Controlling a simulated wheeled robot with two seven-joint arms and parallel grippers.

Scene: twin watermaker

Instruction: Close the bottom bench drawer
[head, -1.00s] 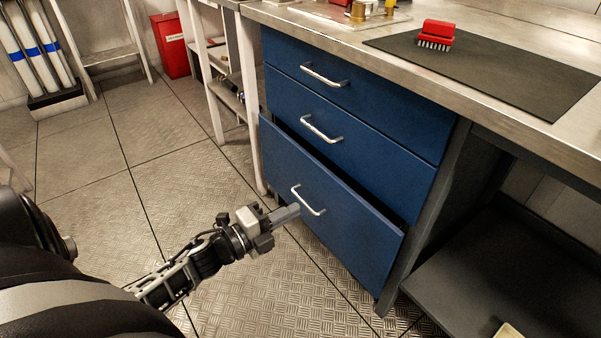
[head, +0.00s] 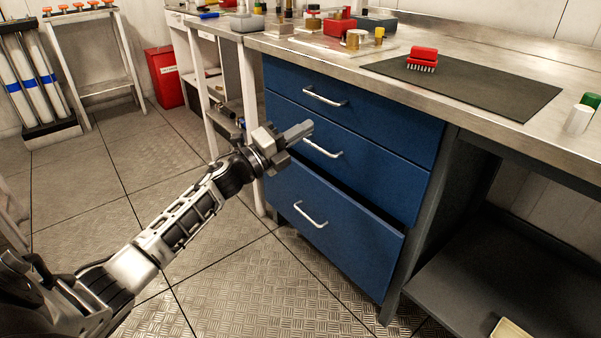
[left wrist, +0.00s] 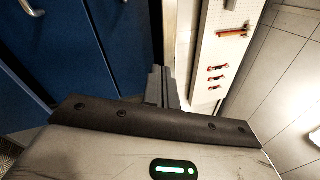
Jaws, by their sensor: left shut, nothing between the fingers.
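The bottom bench drawer (head: 345,235) is a blue front with a silver bar handle (head: 310,214). It stands a little out from the bench; a dark gap shows along its top edge. My left gripper (head: 303,131) is shut and empty, raised in front of the middle drawer (head: 370,165), near that drawer's handle (head: 322,148). I cannot tell whether it touches that handle. In the left wrist view the shut fingers (left wrist: 161,86) point away beside blue drawer fronts (left wrist: 60,45). My right gripper is out of view.
The top drawer (head: 390,115) looks shut. The steel worktop (head: 480,115) overhangs the drawers and holds a red brush (head: 422,58) on a dark mat. A white-legged stand (head: 207,95) is left of the bench. The floor (head: 240,290) before the drawers is clear.

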